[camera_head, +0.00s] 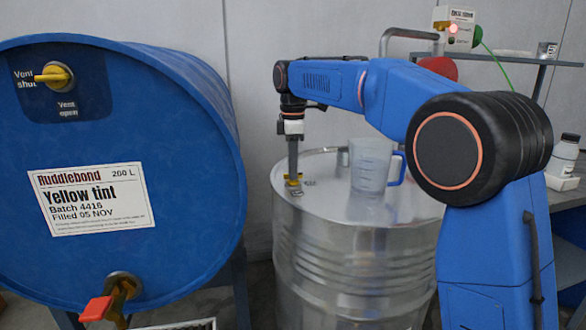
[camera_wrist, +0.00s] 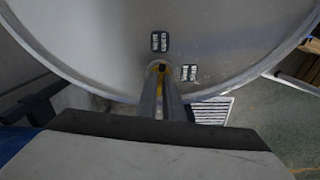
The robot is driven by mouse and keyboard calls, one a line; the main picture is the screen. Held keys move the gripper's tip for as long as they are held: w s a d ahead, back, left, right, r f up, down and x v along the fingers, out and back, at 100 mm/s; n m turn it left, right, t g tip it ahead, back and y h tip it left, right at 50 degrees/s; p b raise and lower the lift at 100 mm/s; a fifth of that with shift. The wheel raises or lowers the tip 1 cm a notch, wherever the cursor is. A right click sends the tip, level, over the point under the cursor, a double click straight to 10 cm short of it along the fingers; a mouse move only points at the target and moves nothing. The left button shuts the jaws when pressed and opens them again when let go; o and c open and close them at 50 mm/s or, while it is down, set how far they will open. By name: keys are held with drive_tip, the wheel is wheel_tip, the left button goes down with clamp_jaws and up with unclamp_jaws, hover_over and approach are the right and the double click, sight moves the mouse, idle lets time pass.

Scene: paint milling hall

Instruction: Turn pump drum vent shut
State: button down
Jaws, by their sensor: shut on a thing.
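The pump drum (camera_head: 350,262) is a ribbed steel drum right of the blue drum; its pale lid also fills much of the wrist view (camera_wrist: 100,45). Its vent (camera_head: 293,181) has a small yellow handle near the lid's edge. My gripper (camera_head: 292,172) points down onto it. In the wrist view, the fingers (camera_wrist: 160,86) are shut on the yellow vent handle (camera_wrist: 158,70) and hide most of it. Two dark labels, one above (camera_wrist: 160,41) and one to the right (camera_wrist: 189,72), sit beside the vent; I cannot read them or tell the handle's exact angle.
A clear measuring jug (camera_head: 371,165) with a blue handle stands on the lid, right of my gripper. The large blue Yellow tint drum (camera_head: 190,190) lies on its side at left, with its own yellow vent handle (camera_head: 54,76) and a red-handled tap (camera_head: 97,308). Shelves (camera_head: 520,57) stand behind.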

drive_tip(key=m, duration=1.2)
drive_tip(key=shift+m, duration=2)
drive_tip(key=c, duration=1.9)
unclamp_jaws()
drive_tip(key=shift+r, duration=0.15)
